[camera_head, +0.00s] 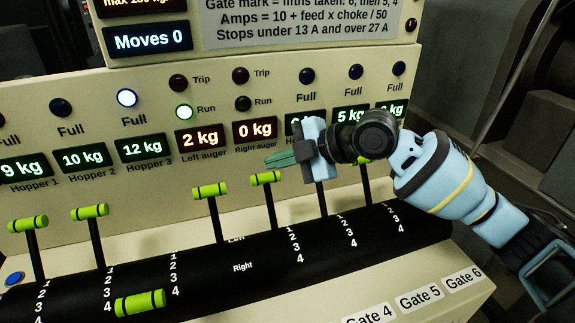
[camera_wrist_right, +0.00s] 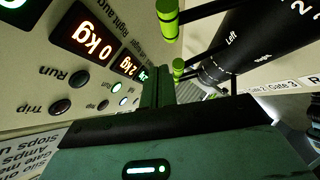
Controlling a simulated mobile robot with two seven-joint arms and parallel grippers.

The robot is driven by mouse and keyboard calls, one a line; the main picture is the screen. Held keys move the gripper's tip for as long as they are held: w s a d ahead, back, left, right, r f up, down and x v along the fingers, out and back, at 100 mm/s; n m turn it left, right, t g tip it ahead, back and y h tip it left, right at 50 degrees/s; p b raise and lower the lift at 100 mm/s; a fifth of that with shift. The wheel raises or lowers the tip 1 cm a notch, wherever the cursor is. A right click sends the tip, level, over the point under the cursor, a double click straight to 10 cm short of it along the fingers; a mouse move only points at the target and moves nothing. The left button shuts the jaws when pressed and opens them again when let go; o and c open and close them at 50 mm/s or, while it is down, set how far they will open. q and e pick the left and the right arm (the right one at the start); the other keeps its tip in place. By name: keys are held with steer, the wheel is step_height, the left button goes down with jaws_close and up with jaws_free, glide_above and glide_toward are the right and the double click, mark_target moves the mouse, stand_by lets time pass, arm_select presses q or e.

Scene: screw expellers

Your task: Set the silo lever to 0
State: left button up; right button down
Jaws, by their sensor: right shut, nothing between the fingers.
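Several black levers with lime-green handles stand along the dark curved strip of the panel. No readable label marks one as the silo lever. The far-left lever (camera_head: 28,222), the second lever (camera_head: 90,213) and two middle levers (camera_head: 210,191) (camera_head: 265,179) are up. One handle (camera_head: 140,302) sits low near the front, by a "4". My right gripper (camera_head: 268,160) comes in from the right, shut and empty, its green fingers pointing left just above the second middle lever's handle. My left gripper is out of view.
Kilogram displays for the hoppers (camera_head: 83,158) and augers (camera_head: 200,136) line the panel, with lamps above them. My right gripper covers part of the right-hand displays and levers. A "Moves 0" display (camera_head: 147,40) is above. A blue button (camera_head: 13,278) sits at lower left.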

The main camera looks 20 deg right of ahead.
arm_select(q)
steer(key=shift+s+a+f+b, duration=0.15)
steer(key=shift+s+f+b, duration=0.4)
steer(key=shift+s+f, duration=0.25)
arm_select(e)
steer(key=w+r+v, duration=0.1)
steer(key=v, duration=0.8)
steer(key=shift+d+r, duration=0.2)
steer(key=shift+d, duration=0.1)
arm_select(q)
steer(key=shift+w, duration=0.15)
arm_select(e)
steer(key=shift+f, duration=0.1)
